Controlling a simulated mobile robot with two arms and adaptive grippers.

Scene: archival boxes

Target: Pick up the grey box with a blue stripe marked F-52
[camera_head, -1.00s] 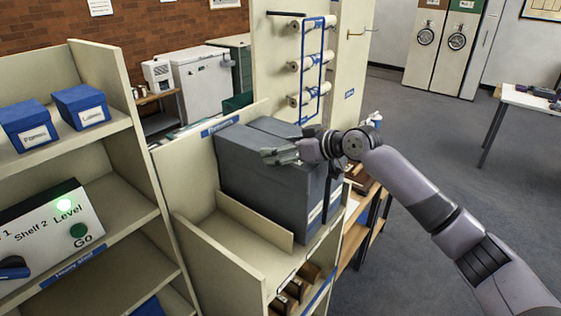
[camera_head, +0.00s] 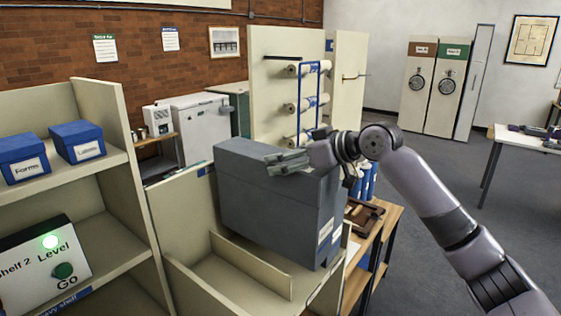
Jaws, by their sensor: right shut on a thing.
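A large grey box (camera_head: 270,203) stands upright above the divided cream shelf bin, left of my right arm. Its lower edge shows above the low divider. Pale labels (camera_head: 325,231) are on its narrow end, too small to read; I cannot make out F-52 or a blue stripe. The second grey box seen earlier cannot be clearly told apart now. My left gripper is not in view.
The cream bin has a low divider (camera_head: 250,266). A cream shelf unit (camera_head: 125,185) at left holds two blue boxes (camera_head: 22,158) and a level panel with a lit green lamp. A wooden table (camera_head: 378,245) stands close behind the bin. Open floor lies at right.

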